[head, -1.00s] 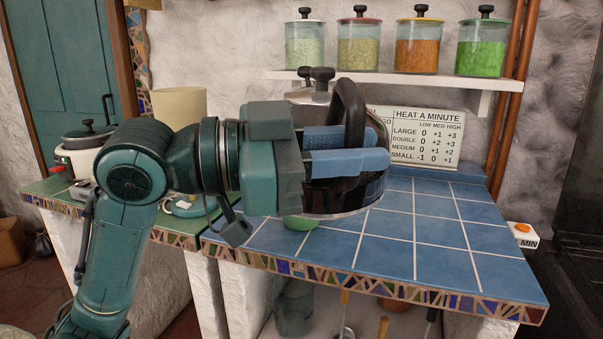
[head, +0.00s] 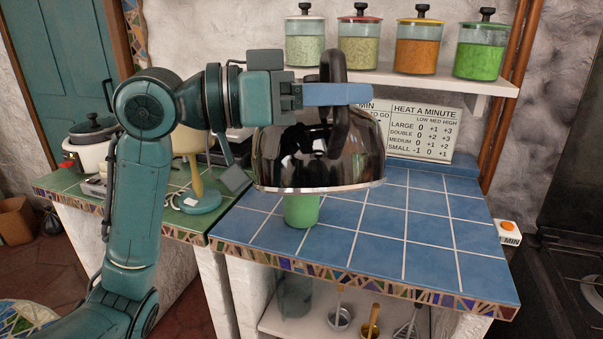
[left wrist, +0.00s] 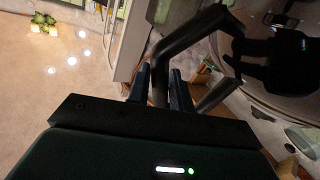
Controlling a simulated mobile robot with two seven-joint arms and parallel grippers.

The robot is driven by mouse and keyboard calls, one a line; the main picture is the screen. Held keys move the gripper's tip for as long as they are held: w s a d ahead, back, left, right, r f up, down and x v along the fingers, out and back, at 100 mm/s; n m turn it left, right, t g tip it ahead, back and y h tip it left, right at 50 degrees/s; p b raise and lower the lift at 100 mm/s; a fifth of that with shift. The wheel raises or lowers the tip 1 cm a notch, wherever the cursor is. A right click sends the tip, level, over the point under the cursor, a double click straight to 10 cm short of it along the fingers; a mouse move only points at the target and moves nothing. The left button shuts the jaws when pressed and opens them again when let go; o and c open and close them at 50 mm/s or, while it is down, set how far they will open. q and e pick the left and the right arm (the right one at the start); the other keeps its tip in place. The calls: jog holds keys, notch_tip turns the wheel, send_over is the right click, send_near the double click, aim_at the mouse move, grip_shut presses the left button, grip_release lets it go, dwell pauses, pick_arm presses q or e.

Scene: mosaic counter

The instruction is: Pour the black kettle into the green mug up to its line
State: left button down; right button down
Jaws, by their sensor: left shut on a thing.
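The black kettle (head: 325,160) is dark and glossy with a pale band at its base. My left gripper (head: 345,95), with blue fingers, is shut on its tall black handle (head: 333,68). The kettle hangs above the blue-tiled counter and looks close to upright. The green mug (head: 301,210) stands on the counter, below the kettle in the picture; the kettle hides its rim and any fill line. I see no liquid flowing. In the left wrist view the handle (left wrist: 172,52) runs between the fingers, and part of the kettle (left wrist: 285,55) shows at right. My right gripper is not in view.
The blue counter (head: 430,235) is clear to the right. A shelf (head: 420,78) with several jars is on the wall behind, above a heating chart sign (head: 420,131). A lamp (head: 198,190) and a white cooker (head: 92,150) stand on the green counter at left.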

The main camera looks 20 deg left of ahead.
pick_arm(q)
jog(key=shift+w+a+r, duration=0.25)
jog(key=shift+w+r, duration=0.1)
jog(key=shift+r, duration=0.35)
jog(key=shift+w+n, duration=0.15)
jog(key=shift+n, duration=0.15)
jog(key=s, duration=0.1)
jog(key=s+p, duration=0.1)
jog(key=s, duration=0.1)
jog(key=shift+s+d+f, duration=0.1)
jog(key=shift+s+d, duration=0.15)
jog(key=shift+d, duration=0.15)
